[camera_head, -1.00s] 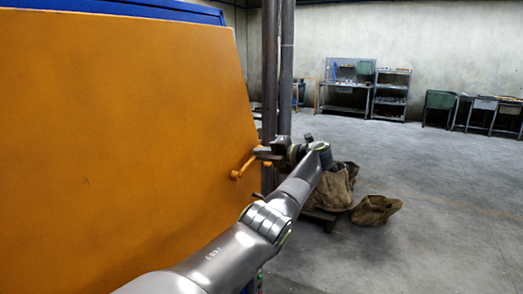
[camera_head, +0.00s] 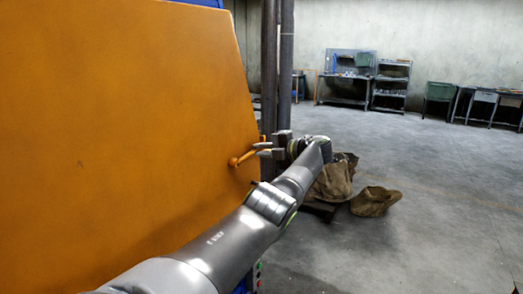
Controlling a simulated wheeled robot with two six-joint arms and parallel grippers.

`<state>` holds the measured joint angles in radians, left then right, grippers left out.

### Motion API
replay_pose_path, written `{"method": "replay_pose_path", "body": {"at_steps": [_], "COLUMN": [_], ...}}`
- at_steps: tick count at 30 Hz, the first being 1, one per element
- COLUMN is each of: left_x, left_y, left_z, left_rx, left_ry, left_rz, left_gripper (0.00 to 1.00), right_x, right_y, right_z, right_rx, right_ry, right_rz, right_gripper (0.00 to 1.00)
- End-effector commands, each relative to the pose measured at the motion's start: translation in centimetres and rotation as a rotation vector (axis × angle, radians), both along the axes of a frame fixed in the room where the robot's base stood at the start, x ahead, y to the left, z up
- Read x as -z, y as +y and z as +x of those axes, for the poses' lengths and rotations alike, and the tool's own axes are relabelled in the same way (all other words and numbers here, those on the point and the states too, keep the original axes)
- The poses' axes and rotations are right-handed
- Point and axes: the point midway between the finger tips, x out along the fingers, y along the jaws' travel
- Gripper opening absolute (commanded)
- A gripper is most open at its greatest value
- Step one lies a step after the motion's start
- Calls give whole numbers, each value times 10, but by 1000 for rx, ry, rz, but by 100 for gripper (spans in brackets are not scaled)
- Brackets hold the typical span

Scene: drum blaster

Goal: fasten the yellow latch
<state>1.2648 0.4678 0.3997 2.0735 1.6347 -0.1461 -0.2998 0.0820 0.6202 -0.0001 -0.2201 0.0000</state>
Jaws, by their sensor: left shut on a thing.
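The yellow latch (camera_head: 240,159) is a short orange-yellow handle at the right edge of the large orange panel (camera_head: 120,120). It sticks out to the right from the panel and slants slightly upward. My left gripper (camera_head: 267,149) reaches it from the right and is shut on its outer end. The fingers cover that end, so the exact contact is hard to see. My left arm comes in from the bottom left, in front of the panel. My right gripper is not in view.
Dark vertical posts (camera_head: 286,70) stand just behind the latch. Brown sacks (camera_head: 375,201) lie on the floor to the right, behind my arm. A small box with coloured buttons (camera_head: 258,276) shows below my arm. Workbenches and shelves (camera_head: 391,85) line the far wall.

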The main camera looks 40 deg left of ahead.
Motion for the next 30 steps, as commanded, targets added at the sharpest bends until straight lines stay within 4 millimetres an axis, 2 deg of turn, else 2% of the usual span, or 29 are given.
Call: {"method": "replay_pose_path", "body": {"at_steps": [1,2,7,17,30], "left_x": [-3,-3,-2,0,-10], "left_y": [-1,-1,-1,-5,-66], "left_z": [3,3,2,3,18], "left_rx": [14,14,12,9,11], "left_ry": [-3,-3,-3,-2,0], "left_rz": [4,4,2,0,0], "left_gripper": [0,14,34,34,34], "right_x": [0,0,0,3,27], "right_y": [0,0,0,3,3], "right_z": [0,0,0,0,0], "right_rx": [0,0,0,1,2], "right_ry": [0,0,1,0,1], "right_rz": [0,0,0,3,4], "right_gripper": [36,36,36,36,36]}}
